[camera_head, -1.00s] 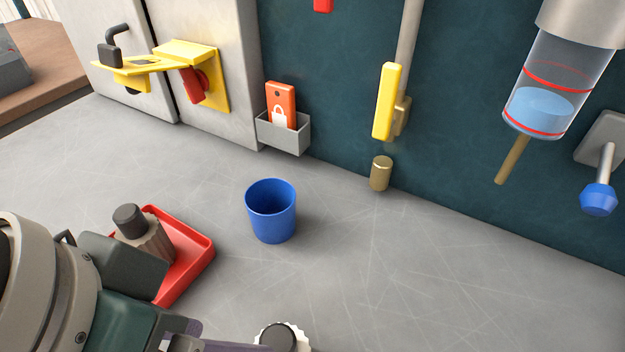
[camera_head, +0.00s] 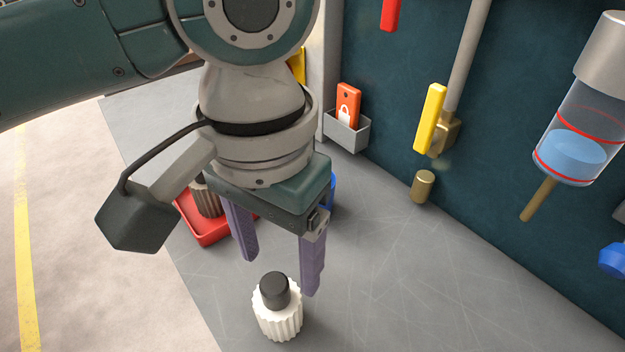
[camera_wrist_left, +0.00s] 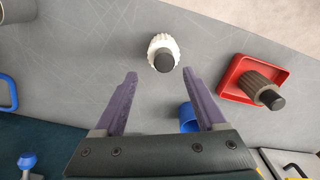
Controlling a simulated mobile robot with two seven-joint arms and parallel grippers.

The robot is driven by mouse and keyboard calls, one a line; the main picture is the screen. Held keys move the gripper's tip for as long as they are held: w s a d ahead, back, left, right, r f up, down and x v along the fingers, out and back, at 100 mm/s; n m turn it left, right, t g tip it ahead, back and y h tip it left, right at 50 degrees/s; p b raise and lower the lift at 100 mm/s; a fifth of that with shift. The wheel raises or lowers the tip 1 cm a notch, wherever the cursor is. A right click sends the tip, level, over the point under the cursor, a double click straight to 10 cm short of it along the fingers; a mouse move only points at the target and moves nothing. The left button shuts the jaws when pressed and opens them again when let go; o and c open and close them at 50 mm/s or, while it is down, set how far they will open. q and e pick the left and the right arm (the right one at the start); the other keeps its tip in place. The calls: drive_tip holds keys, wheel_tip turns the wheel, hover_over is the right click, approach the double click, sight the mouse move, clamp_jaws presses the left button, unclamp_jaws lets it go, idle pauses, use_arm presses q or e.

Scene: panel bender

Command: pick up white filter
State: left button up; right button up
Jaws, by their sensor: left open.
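The white filter (camera_head: 277,318) is a ribbed white cylinder with a black cap, standing upright on the grey work surface in the head view. It also shows in the left wrist view (camera_wrist_left: 155,42), ahead of and between the fingertip directions. My left gripper (camera_head: 279,277) is open and empty, its purple fingers pointing down just behind the filter. They look apart from the filter. It also shows in the left wrist view (camera_wrist_left: 160,78). My right gripper is out of view.
A red tray (camera_head: 207,235) holds a brown filter (camera_wrist_left: 252,84) with a black cap. A blue cup (camera_wrist_left: 187,118) is partly hidden behind my left gripper. A brass fitting (camera_head: 422,187) is by the dark wall. The grey surface (camera_head: 420,290) right of the filter is clear.

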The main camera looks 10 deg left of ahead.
sight(273, 283)
use_arm(q)
drive_tip(key=f, duration=0.2)
drive_tip(key=a+f, duration=0.1)
drive_tip(key=f, duration=0.1)
drive_tip(key=shift+s+f, duration=0.1)
drive_tip(key=shift+f, duration=0.2)
drive_tip(key=shift+d+f, duration=0.1)
drive_tip(key=shift+f, duration=0.4)
clamp_jaws()
drive_tip(key=shift+r, duration=0.1)
